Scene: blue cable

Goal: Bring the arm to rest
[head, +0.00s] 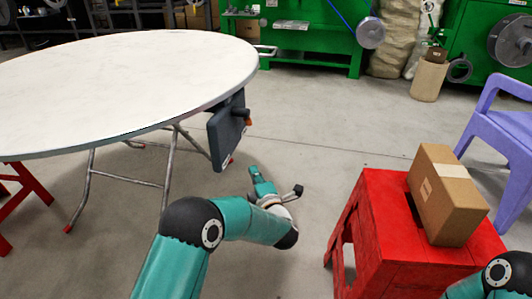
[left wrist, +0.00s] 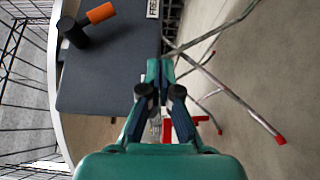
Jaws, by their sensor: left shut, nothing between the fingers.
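My left arm (head: 250,220) reaches forward over the floor between the round table and the red stool. Its gripper (head: 254,173) is low, to the right of the dark panel at the table's edge. In the left wrist view the two fingers (left wrist: 160,72) are together and empty, with the dark panel behind and to their left. Part of my right arm (head: 495,280) shows at the bottom right; its gripper is out of view.
A white round table (head: 130,75) stands at left. A dark panel (head: 222,138) with an orange-tipped part (head: 247,119) is at its edge. A red stool (head: 385,235) bears a cardboard box (head: 445,200). A purple chair (head: 510,130) is at right. The middle floor is clear.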

